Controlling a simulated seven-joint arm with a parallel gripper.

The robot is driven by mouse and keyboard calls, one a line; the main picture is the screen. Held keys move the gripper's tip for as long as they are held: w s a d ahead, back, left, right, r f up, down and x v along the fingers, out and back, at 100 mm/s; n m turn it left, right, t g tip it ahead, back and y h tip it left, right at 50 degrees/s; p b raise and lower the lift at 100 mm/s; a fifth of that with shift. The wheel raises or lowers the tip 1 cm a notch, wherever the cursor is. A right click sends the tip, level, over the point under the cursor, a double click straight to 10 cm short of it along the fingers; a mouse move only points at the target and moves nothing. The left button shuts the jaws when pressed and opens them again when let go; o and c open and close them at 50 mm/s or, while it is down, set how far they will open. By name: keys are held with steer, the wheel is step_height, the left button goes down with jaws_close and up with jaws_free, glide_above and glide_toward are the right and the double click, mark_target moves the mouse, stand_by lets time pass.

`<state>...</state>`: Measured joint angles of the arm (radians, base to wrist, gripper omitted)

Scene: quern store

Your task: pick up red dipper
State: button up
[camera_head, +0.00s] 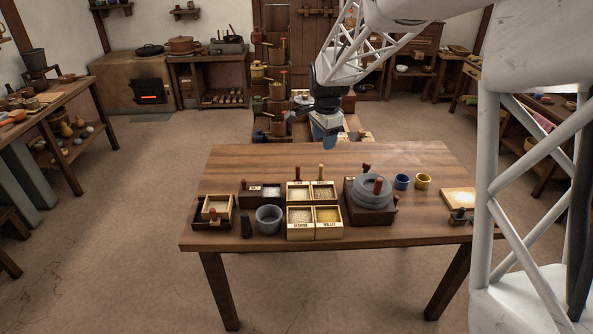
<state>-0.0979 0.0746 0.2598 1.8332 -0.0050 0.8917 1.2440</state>
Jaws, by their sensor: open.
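Several red-handled pieces stand on the wooden table (420,165). One slim red handle (297,173) rises from the back left of the pale four-part grain box (315,235). Another red handle (366,168) stands behind the grey quern stone (371,200), and a dark red one (243,185) is at the small dark box on the left. I cannot tell which of these is the red dipper; their lower ends are hidden or too small to see. My gripper (329,142) hangs over the table's far edge, behind the grain box, open and apart from all of them.
A grey bowl (269,219) stands left of the grain box. A pale board (458,197) lies at the right edge. The table's back left is clear.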

steer(key=w+a+f+m, duration=0.4)
steer(key=w+f, duration=0.6)
steer(key=w, duration=0.1)
steer(key=m+g, duration=0.1)
steer(key=m, duration=0.2)
glide_above(298, 173)
steer(key=f, duration=0.6)
steer(key=w+f, duration=0.1)
steer(key=f, duration=0.2)
steer(key=shift+a, duration=0.1)
steer(key=shift+f, duration=1.3)
steer(key=shift+f, duration=2.6)
jaws_close()
